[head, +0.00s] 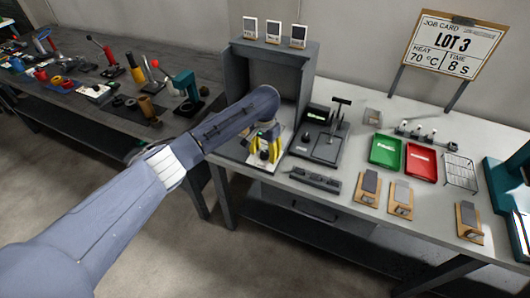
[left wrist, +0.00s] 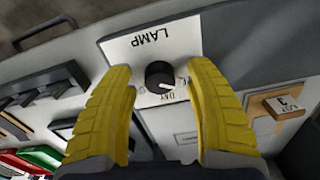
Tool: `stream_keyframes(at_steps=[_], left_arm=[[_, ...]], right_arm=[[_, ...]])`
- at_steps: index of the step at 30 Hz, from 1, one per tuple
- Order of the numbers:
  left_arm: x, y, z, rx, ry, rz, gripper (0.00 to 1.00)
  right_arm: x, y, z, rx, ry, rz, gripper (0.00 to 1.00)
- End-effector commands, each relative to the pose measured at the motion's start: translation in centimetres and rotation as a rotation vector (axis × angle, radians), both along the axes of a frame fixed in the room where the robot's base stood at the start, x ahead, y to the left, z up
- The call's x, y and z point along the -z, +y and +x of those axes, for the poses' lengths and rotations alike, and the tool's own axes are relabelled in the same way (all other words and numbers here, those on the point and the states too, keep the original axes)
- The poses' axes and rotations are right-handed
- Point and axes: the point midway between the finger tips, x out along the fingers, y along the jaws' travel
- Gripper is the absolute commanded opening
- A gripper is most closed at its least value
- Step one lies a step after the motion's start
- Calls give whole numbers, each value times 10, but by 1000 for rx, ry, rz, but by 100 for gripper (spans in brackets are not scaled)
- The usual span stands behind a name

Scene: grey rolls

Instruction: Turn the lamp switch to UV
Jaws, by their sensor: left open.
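The lamp switch is a round black knob (left wrist: 160,75) on a white plate (left wrist: 124,48) marked LAMP, upside down in the left wrist view. DAY is printed beside the knob; another mark on its right is partly covered by a finger. I cannot tell clearly which mark the knob points to. My left gripper (left wrist: 161,88) is open, its yellow fingers on either side of the knob with gaps to it. In the head view the left gripper (head: 263,148) is over the plate in front of the grey booth. My right gripper is not in view.
The grey booth (head: 238,95) stands just behind the left gripper, with small cards on top. A dark press (head: 322,138) is close on the right. Green (head: 385,151) and red (head: 420,160) trays are further right.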

Motion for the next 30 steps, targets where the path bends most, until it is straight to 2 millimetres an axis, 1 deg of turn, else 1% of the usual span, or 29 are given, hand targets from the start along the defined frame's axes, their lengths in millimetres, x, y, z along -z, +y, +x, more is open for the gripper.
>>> stream_keyframes(at_steps=[1,2,16,17,25,30], left_arm=[[0,0,0,0,0,0,54],[0,0,0,0,0,0,56],[0,0,0,0,0,0,2],[0,0,0,0,0,0,0],[0,0,0,6,0,0,0],[0,1,0,52,-1,1,0]], right_arm=[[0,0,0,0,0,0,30],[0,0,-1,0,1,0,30],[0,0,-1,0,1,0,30],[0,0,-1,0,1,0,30],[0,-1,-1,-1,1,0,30],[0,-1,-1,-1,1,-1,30]])
